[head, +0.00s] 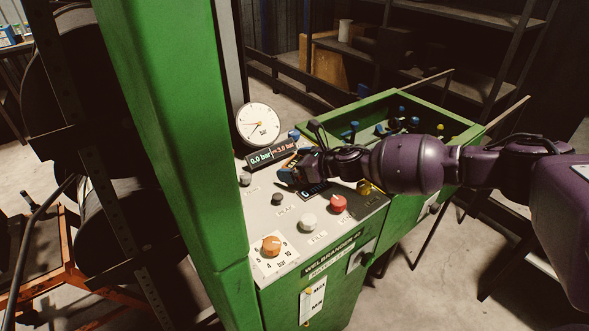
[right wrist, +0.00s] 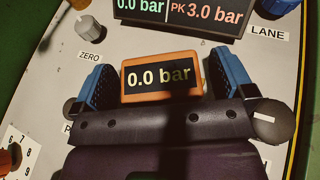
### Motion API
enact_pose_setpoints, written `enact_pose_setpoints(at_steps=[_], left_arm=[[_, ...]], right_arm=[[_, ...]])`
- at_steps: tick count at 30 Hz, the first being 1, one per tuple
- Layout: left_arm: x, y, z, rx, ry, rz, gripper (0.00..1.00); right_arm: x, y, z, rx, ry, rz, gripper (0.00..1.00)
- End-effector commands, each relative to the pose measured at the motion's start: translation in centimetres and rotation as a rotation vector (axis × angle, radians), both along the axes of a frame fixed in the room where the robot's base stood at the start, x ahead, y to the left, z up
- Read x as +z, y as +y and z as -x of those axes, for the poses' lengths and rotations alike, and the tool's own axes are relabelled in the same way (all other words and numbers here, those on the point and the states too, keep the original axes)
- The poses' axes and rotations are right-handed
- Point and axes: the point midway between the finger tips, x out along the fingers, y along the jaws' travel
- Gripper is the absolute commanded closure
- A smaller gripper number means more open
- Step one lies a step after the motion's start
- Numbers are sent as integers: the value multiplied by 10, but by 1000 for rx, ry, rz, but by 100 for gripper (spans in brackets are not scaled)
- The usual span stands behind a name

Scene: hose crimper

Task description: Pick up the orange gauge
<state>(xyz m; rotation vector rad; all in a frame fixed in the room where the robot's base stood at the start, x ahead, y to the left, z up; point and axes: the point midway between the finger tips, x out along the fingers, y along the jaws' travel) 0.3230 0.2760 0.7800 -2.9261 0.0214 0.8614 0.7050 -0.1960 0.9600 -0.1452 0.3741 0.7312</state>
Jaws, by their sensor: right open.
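The orange gauge (right wrist: 160,77) is a small orange-framed box with a black display reading "0.0 bar". It sits on the sloped grey control panel (head: 285,237). In the head view it is mostly hidden by my right gripper (head: 293,171). In the right wrist view, my right gripper's blue fingers stand open on the left and right of the gauge. A narrow gap shows at the left finger; the right finger is very close to the gauge, and I cannot tell whether it touches. My left gripper is not in view.
A dual pressure display (head: 271,155) and round dial (head: 258,124) stand behind the gauge. A red button (head: 338,204), white knob (head: 308,223) and orange knob (head: 271,245) stick up from the panel. A green post (head: 180,140) rises at left. A green-walled bin (head: 455,122) is at right.

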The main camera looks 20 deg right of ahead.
Motion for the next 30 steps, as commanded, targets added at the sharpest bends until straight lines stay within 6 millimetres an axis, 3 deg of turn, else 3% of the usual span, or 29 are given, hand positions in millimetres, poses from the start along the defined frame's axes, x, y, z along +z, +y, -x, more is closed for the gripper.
enact_pose_setpoints(at_steps=[10,21,23,30], left_arm=[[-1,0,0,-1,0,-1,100],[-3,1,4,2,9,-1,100],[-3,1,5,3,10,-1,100],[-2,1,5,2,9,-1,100]], right_arm=[[-3,4,-4,0,1,1,2],[-3,4,-4,0,1,1,58],[-2,4,-4,0,0,0,64],[1,4,-5,0,-1,1,64]])
